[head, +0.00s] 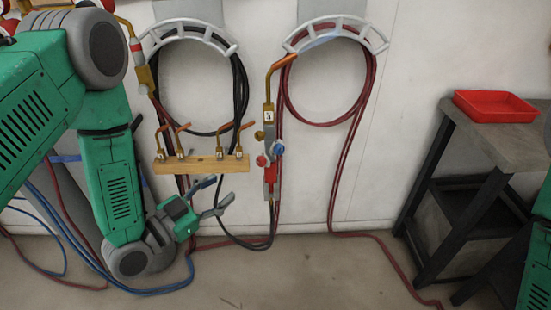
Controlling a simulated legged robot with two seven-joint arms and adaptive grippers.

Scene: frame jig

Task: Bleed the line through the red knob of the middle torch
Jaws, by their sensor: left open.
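A torch (268,115) with an orange bent tip hangs upright against the wall near the middle of the head view. A red knob (262,161) sticks out on its left side and a blue knob (278,148) on its right. My left gripper (223,189) is open and empty, with its fingers pointing right. It is to the left of and below the red knob, apart from it in the picture. Another torch (141,72) hangs further left, partly hidden by my left arm. My right gripper is out of view; only part of my right arm shows at the right edge.
A wooden rack (205,165) with several small nozzles is just above my left gripper. Black and red hoses (372,75) hang from grey wall hooks (335,32) and run along the floor. A dark table (505,140) with a red tray (495,106) stands at right.

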